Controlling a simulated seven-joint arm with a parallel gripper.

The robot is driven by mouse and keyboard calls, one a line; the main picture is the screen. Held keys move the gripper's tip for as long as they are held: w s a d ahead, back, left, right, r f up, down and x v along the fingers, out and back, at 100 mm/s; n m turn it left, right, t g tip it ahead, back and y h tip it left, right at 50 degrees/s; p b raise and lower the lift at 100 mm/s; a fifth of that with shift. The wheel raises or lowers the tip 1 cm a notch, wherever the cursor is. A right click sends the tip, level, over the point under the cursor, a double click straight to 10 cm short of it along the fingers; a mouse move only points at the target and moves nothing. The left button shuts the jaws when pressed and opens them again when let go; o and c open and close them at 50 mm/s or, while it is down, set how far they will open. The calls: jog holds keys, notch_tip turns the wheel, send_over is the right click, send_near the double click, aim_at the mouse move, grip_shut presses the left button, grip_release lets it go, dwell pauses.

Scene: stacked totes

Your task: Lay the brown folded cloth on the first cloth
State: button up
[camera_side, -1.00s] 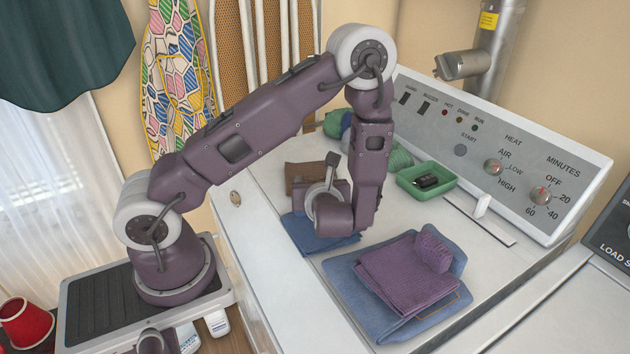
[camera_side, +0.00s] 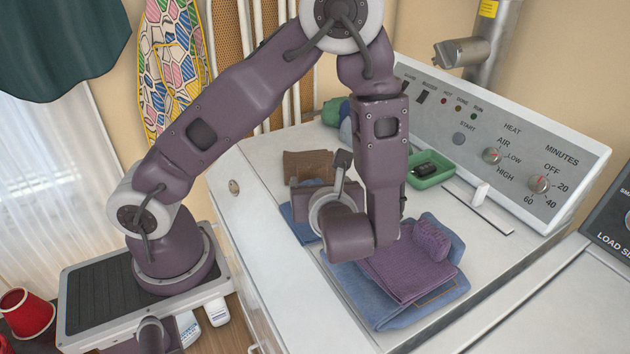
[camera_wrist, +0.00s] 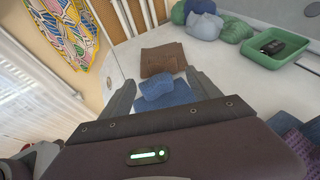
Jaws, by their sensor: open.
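The brown folded cloth (camera_side: 305,163) lies flat on the white machine top, behind my gripper; it also shows in the wrist view (camera_wrist: 163,59). Just in front of it lies a blue cloth (camera_wrist: 179,92) with a lighter blue bundle (camera_wrist: 158,87) on it. In the side view the arm mostly hides this blue cloth (camera_side: 298,226). A purple folded cloth (camera_side: 395,273) with a purple bundle lies on a larger blue cloth (camera_side: 385,315) at right.
A green tray (camera_side: 430,171) with a small dark object stands at the back right, near yarn balls (camera_wrist: 206,23). The sloped control panel (camera_side: 510,150) bounds the back. A white handle (camera_side: 479,194) sticks up from a slot. The top's left strip is bare.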

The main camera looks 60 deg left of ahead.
jog(key=s+a+r+n+g+h, duration=0.1)
jog(key=s+r+n+g+h, duration=0.5)
jog(key=s+n, duration=0.65)
jog(key=s+d+r+n+t+h, duration=0.1)
jog(key=d+r+n+t+h, duration=0.2)
jog(key=n, duration=0.3)
jog(key=shift+s+d+r+h, duration=0.2)
jog(key=shift+d+r+h, duration=0.3)
jog(key=shift+d, duration=0.4)
jog(key=shift+o, duration=0.5)
jog(key=d+r+n+t, duration=0.1)
jog(key=d+r+n+t+h, duration=0.2)
jog(key=r, duration=0.1)
jog(key=shift+w+d+r+n+t, duration=0.1)
jog(key=shift+w+d+n+t, duration=0.2)
jog(key=shift+n, duration=0.05)
